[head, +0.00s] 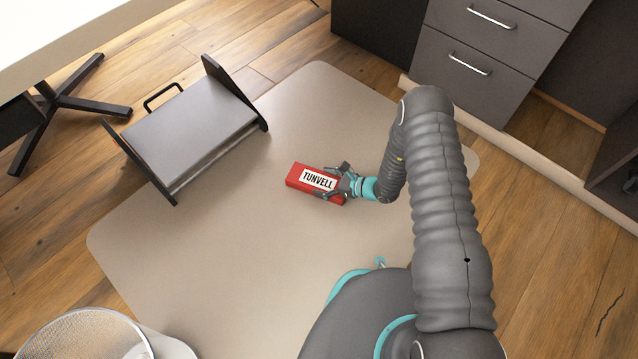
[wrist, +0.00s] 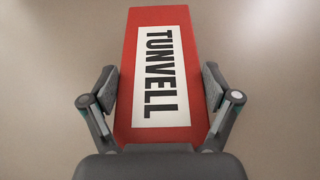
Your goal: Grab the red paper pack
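The red paper pack (head: 307,190) is a flat box with a white label reading TUNVELL. In the head view it is over the pale floor mat, and I cannot tell whether it touches the mat. My gripper (head: 343,184) reaches it from the right, at its right end. In the wrist view the pack (wrist: 160,25) runs upright through the middle, between the fingers of my gripper (wrist: 160,92). One pad is close along each long side. Whether the pads press on the pack is not clear. The pack's near end is hidden behind the gripper body.
Grey drawers (head: 470,65) stand at the back right. A mesh bin (head: 85,335) is at bottom left. The mat around the pack is clear.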

